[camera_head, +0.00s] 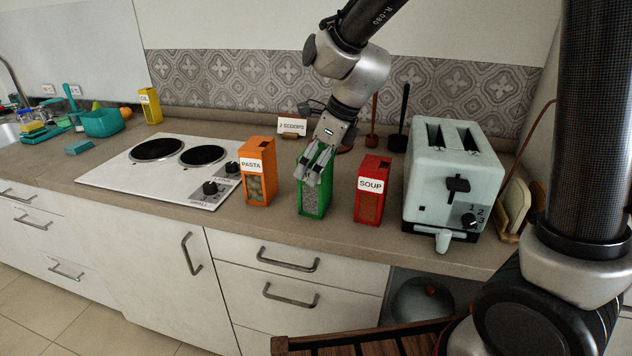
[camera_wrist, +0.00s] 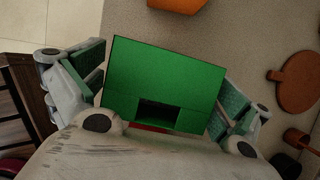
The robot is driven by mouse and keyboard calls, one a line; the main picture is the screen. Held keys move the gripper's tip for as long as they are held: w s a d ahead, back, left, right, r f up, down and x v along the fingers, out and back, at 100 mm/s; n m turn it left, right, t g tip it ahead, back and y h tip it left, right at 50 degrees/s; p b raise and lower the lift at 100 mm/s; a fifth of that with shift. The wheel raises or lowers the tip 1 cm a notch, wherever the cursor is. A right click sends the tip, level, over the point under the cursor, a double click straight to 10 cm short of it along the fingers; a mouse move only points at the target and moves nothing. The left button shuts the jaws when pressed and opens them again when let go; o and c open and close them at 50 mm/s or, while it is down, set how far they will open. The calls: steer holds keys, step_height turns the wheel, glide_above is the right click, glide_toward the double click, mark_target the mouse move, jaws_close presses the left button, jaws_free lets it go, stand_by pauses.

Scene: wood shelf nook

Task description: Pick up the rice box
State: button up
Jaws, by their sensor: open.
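A green box (camera_head: 315,202) with a clear window of pale contents stands upright on the counter between an orange box and a red box. No label shows on it; my gripper covers part of its upper front. I take it for the rice box. My gripper (camera_head: 313,172) is open at the top of this box, pointing down. In the wrist view, the top of the green box (camera_wrist: 165,75), with a dark opening, lies between the two spread fingers, one at each side. Whether the fingers touch it, I cannot tell.
The orange PASTA box (camera_head: 257,178) stands close on the left and the red SOUP box (camera_head: 371,192) close on the right. A toaster (camera_head: 452,185) is farther right. A white cooktop (camera_head: 150,178) lies left. A small sign (camera_head: 292,126) and hanging utensils are behind.

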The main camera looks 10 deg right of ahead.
steer(key=c, duration=1.4)
steer(key=shift+r, duration=0.1)
